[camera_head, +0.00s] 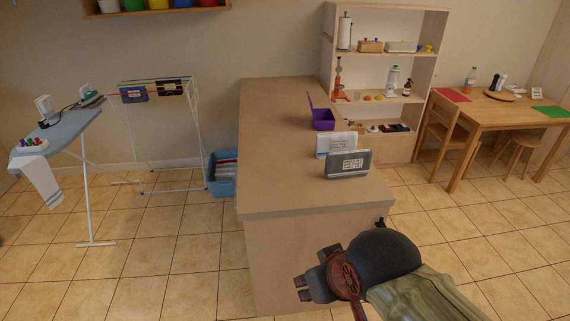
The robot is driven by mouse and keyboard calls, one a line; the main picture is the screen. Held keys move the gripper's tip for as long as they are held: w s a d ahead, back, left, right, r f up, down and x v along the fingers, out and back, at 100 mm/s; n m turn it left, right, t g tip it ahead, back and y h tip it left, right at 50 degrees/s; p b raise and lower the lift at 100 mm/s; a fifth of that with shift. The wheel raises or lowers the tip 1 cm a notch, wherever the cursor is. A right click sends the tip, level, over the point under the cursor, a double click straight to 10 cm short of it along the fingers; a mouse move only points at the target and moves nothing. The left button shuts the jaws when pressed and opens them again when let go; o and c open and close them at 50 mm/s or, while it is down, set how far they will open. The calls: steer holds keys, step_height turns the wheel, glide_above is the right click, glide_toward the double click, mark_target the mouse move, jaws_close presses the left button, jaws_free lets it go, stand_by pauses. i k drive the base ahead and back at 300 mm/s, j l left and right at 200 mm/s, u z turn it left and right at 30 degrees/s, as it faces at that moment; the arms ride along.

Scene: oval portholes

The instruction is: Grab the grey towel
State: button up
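No cloth in view is plainly a grey towel. A pale whitish cloth with faint stripes (42,180) hangs over the near left end of the ironing board (65,135). Two dark cloths, one bluish (134,94) and one blackish (171,88), hang on the white drying rack (160,130). My gripper (303,288) is at the lower middle, in front of the counter's near end and far from these cloths. It points left. Its dark fingers are small and seen at an angle, so its opening is unclear. I see nothing held in it.
A long wooden counter (275,130) stands in the middle, with a purple box (323,120) and two signs (348,163) on it. A blue basket (221,186) sits beside it. A shelf (383,50) and a table (515,112) stand right. The tiled floor at left is mostly clear.

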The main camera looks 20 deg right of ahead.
mark_target(338, 165)
steer(key=z, duration=0.75)
steer(key=i+j+z, duration=0.1)
steer(key=z, duration=0.35)
steer(key=i+j+z, duration=0.15)
steer(key=z, duration=0.35)
steer(key=i+j+z, duration=0.15)
steer(key=z, duration=0.3)
steer(key=j+z, duration=0.25)
steer(key=z, duration=0.2)
steer(key=i+j+z, duration=0.15)
steer(key=j, duration=0.55)
steer(key=j+z, duration=0.2)
steer(key=j, duration=0.5)
